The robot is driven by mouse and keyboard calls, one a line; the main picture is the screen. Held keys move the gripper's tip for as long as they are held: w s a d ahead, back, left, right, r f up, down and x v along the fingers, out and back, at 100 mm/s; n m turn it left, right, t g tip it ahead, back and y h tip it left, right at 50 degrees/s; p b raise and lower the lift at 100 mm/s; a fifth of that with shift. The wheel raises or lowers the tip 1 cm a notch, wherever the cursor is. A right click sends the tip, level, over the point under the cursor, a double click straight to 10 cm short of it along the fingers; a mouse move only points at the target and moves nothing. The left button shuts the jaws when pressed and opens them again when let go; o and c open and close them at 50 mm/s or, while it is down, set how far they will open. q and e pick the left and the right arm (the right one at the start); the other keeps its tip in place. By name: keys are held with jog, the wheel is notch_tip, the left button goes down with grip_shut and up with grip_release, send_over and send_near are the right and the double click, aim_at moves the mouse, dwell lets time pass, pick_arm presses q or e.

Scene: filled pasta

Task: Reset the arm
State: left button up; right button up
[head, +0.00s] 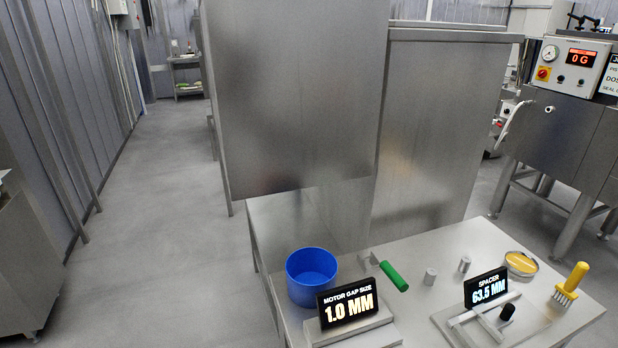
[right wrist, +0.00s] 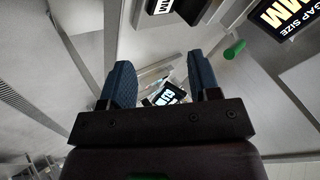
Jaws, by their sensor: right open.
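My right gripper (right wrist: 161,78) shows in the right wrist view, with its two dark blue finger pads spread wide apart. It is open, and nothing is held between the pads. A small display and part of a metal frame show in the gap, well beyond the fingertips. Neither of my arms shows in the head view, and my left gripper is in no view.
The steel table (head: 435,253) holds a blue tub (head: 312,278), a green-handled tool (head: 393,276), a gap-size display (head: 347,305), a spacer display (head: 486,288), a yellow-handled brush (head: 572,281) and small metal cylinders. Tall steel panels (head: 440,130) stand behind. The left aisle floor is clear.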

jog(key=s+d+r+n+g+h, duration=0.2)
jog(key=s+r+n+g, duration=0.15)
jog(key=s+n, duration=0.65)
jog(key=w+f+t, duration=0.2)
jog(key=f+t, duration=0.1)
jog(key=f, duration=0.3)
jog(key=w+f+t+b, duration=0.1)
jog(key=w+f+t, duration=0.1)
jog(key=f+t, duration=0.2)
jog(key=shift+w+a+f, duration=0.15)
jog(key=shift+w+f, duration=0.2)
jog(key=shift+f, duration=0.9)
jog(key=shift+s+m, duration=0.1)
jog(key=shift+m, duration=0.2)
